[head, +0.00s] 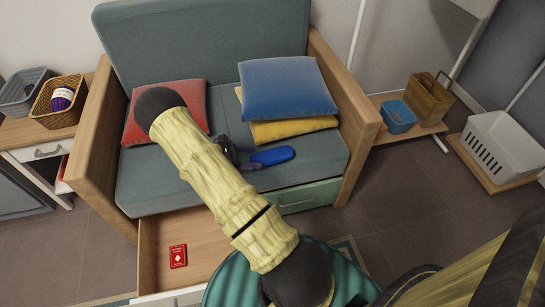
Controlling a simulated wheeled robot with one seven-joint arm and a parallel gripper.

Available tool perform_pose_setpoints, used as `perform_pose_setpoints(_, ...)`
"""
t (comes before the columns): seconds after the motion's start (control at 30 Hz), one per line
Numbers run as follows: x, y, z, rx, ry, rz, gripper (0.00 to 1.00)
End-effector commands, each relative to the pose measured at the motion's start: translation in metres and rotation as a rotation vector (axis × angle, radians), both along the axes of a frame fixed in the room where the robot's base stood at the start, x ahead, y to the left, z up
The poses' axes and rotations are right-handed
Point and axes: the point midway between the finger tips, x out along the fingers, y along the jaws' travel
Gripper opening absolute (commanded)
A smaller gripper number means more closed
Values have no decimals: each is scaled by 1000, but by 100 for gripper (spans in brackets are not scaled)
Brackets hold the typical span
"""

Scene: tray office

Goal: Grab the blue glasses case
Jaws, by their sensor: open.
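The blue glasses case (273,156), an elongated rounded blue shape, lies on the seat of the grey-green sofa (170,180), in front of the yellow cushion. My gripper (246,153) is small and dark, just left of the case and close to its left end. My arm's pale yellow link partly hides the gripper. The jaws are open; I cannot tell whether they touch the case or reach around it.
A red cushion (190,96), a blue cushion (287,88) and a yellow cushion (280,130) rest on the sofa. An open drawer (205,240) below holds a red card box (178,256). Wooden armrests flank the seat. Baskets stand on both sides.

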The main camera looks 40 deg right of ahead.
Motion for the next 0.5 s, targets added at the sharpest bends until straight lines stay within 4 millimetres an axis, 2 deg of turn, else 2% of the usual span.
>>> perform_pose_setpoints(0.13, -4, -7, -5, 1, 1, -5, 67)
perform_pose_setpoints(0.4, -20, -40, -18, 0, 0, -7, 67)
perform_pose_setpoints(0.5, -23, -46, -19, 0, 0, -7, 67)
